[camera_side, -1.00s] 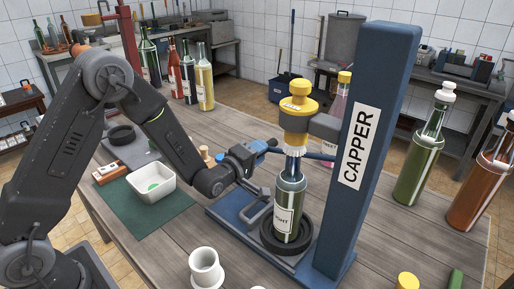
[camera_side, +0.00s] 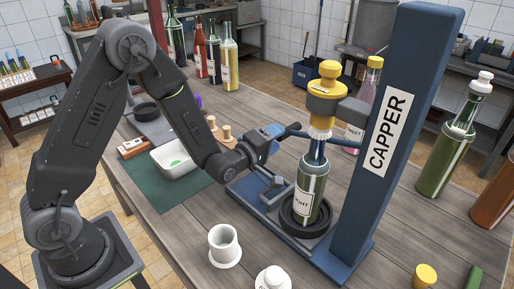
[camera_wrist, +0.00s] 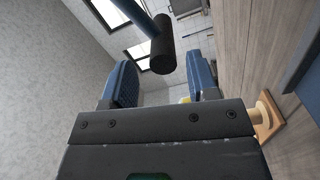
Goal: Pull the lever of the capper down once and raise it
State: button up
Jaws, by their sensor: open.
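The capper (camera_side: 389,135) is a tall blue column with a white label, a yellow-topped head (camera_side: 324,101) and a blue base. Its lever (camera_side: 340,142) is a thin blue bar running left from the column to a dark grip near my gripper. In the wrist view the lever's black grip (camera_wrist: 163,55) shows in front of the gap between my blue fingers, with space on both sides. My gripper (camera_side: 276,132) is open, left of the capper head; it also shows in the wrist view (camera_wrist: 161,80). A green bottle (camera_side: 311,190) stands upright under the head, its neck up against it.
A white tub (camera_side: 178,160) sits on a green mat (camera_side: 160,195) to the left. White cups (camera_side: 224,245) and a yellow cap (camera_side: 424,276) are at the front. Large bottles (camera_side: 447,140) stand right of the column. Several bottles (camera_side: 214,55) stand behind.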

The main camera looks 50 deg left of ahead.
jog(key=s, duration=0.9)
